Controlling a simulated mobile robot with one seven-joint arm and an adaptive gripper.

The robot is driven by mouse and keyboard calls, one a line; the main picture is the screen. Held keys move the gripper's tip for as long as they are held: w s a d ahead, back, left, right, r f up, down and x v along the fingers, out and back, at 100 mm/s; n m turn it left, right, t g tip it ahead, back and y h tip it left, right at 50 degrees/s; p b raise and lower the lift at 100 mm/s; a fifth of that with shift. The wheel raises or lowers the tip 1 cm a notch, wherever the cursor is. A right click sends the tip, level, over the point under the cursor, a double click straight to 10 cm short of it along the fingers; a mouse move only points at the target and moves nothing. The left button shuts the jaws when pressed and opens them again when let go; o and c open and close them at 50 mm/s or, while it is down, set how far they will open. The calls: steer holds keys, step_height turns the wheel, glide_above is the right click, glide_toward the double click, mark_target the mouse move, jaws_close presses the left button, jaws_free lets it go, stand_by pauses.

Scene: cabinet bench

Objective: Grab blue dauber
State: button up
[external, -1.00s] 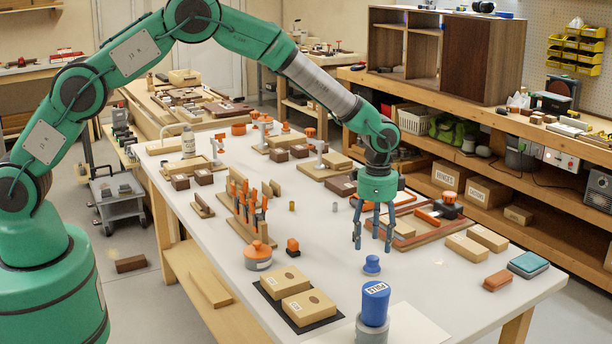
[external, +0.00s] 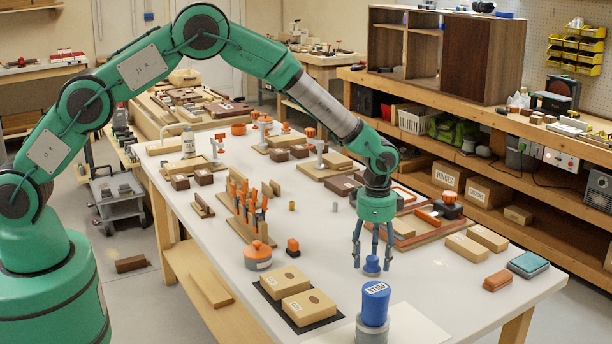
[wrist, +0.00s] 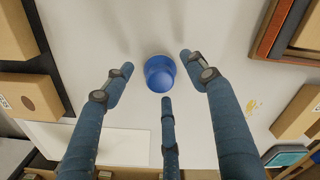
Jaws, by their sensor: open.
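The blue dauber (external: 372,265) is a small, round, knobbed piece standing on the white table. In the wrist view the dauber (wrist: 160,73) sits between the spread fingers, near their tips. My gripper (external: 372,258) has three blue fingers and points down right over the dauber, with the fingertips around its upper part. In the wrist view my gripper (wrist: 158,80) is open, with gaps between the fingers and the dauber. Whether any finger touches it I cannot tell.
A larger blue labelled cylinder (external: 375,304) stands on a grey base just in front. Boxes on a dark mat (external: 264,293) lie to the left. A wooden tray with orange parts (external: 432,220) is behind to the right.

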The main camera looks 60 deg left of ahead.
steer(key=shift+f, duration=0.65)
steer(key=c, duration=1.2)
